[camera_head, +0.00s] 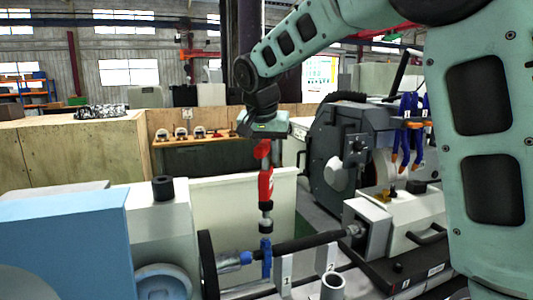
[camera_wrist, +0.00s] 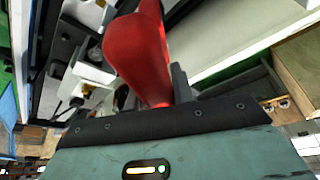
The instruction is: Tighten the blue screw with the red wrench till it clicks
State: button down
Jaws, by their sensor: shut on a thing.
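The red wrench (camera_head: 265,187) hangs upright below my gripper (camera_head: 265,148), its black and pale socket end pointing down. My gripper is shut on the upper part of the wrench. In the wrist view the red handle (camera_wrist: 138,50) rises from the jaws and hides most of the fingers. The blue screw (camera_head: 266,246) stands upright at the dark horizontal shaft, straight below the wrench in the head view. The wrist view does not clearly show the screw.
The dark shaft (camera_head: 305,243) runs between the grinder's left headstock and the tailstock (camera_head: 368,220). Labelled posts (camera_head: 286,271) and a grey tube (camera_head: 333,286) stand in front. The grinding wheel housing (camera_head: 338,150) and blue hoses (camera_head: 406,105) are at the right. A pale panel (camera_head: 220,205) lies behind.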

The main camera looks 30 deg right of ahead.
jog(key=shift+r+p, duration=1.85)
jog(key=shift+r, duration=0.75)
jog(key=shift+f, duration=0.1)
